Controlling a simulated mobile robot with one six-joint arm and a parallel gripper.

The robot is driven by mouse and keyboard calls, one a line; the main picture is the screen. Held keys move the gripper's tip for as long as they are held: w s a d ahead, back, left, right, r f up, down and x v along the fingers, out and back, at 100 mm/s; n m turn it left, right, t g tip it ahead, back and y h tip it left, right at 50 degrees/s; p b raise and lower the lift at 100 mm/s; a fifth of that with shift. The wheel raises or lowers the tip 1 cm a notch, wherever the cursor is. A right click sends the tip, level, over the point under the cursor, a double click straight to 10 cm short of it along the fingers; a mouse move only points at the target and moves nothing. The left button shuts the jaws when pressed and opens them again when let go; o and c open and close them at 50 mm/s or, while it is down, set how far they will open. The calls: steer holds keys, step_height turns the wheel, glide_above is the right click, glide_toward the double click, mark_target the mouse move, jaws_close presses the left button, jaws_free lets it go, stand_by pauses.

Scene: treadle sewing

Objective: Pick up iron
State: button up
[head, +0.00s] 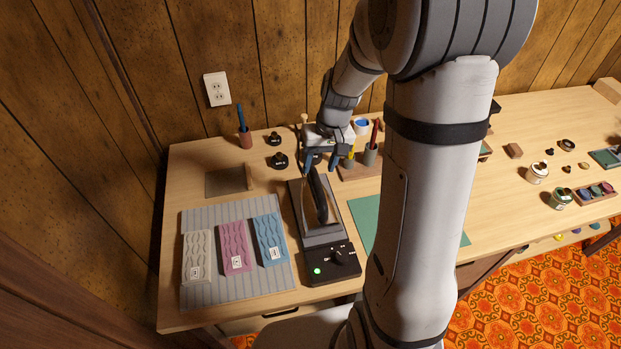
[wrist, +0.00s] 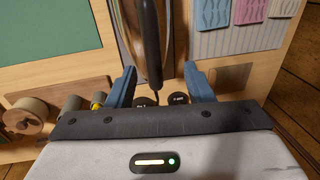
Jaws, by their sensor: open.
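The iron (head: 318,197) is dark with a long curved handle. It rests on a black and grey stand (head: 325,238) that has a dial and a lit green light. In the wrist view the iron (wrist: 145,45) shows at the top centre, with its dark handle pointing down the picture. My gripper (head: 320,168) hangs at the far end of the iron, its blue fingers pointing down. In the wrist view my gripper (wrist: 161,77) is open, with the narrow end of the iron between the fingers. I see no finger pressed on it.
A striped mat (head: 190,285) with grey, pink (head: 234,246) and blue (head: 269,238) pieces lies left of the stand. A green mat (head: 366,218) lies to the right.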

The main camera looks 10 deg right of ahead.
mark_target(318, 182)
steer(key=shift+w+f, duration=0.5)
steer(key=shift+f, duration=0.1)
steer(key=f, duration=0.2)
steer(key=f+p, duration=0.1)
steer(key=f, duration=0.4)
steer(key=shift+s+a, duration=0.2)
steer(key=shift+s, duration=0.05)
steer(key=shift+f, duration=0.4)
steer(key=shift+f, duration=0.25)
steer(key=shift+c, duration=0.2)
jaws_close()
